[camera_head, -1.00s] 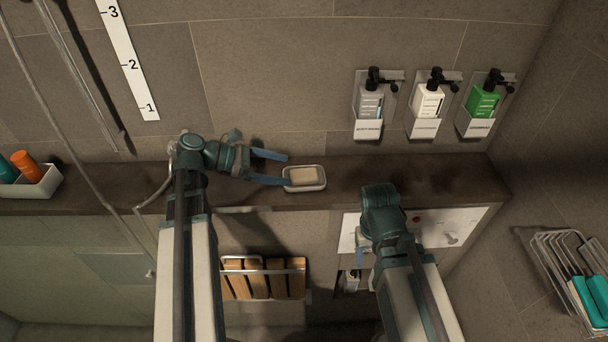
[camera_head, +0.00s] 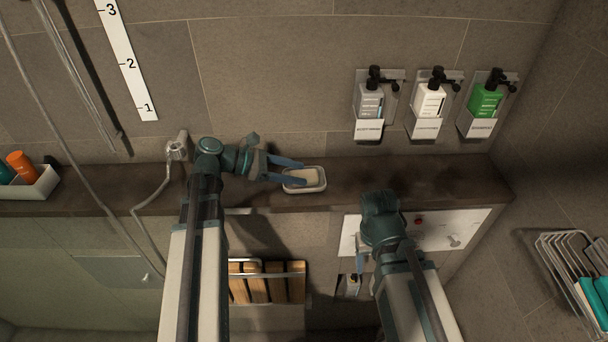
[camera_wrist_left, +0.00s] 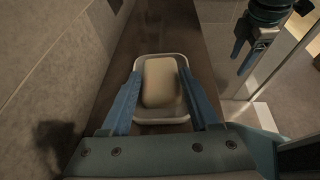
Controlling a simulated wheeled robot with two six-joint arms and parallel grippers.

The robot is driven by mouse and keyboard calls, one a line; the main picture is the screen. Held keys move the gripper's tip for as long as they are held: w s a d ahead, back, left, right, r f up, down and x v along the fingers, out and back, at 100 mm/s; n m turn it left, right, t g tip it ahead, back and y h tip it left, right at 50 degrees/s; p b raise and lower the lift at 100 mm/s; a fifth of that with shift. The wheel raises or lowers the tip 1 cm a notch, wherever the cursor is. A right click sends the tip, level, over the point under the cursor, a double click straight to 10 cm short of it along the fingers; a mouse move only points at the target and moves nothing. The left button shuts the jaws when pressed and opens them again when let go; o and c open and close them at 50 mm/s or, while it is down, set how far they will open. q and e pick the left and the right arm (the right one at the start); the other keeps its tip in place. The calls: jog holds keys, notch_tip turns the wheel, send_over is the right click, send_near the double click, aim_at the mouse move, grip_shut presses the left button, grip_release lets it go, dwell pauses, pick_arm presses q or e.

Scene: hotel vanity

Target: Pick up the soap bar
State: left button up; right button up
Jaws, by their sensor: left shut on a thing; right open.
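The pale cream soap bar (camera_head: 313,175) sits in a small white soap dish (camera_head: 318,187) on the dark ledge. In the left wrist view the soap bar (camera_wrist_left: 160,82) lies between the two blue fingers, inside the rim of the dish (camera_wrist_left: 160,120). In the head view the fingers partly cover the soap. My right gripper (camera_head: 358,262) hangs below the ledge front, away from the soap, open and empty; it also shows in the left wrist view (camera_wrist_left: 241,52).
Three bottles hang in wall holders, grey (camera_head: 370,102), white (camera_head: 430,102) and green (camera_head: 485,102). A white box (camera_head: 38,185) with bottles stands at the ledge's left end. A wire rack (camera_head: 572,260) is at right. The ledge (camera_head: 420,180) right of the dish is clear.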

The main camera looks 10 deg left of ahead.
pick_arm(q)
jog(key=shift+c, duration=1.2)
jog(key=shift+r, duration=0.15)
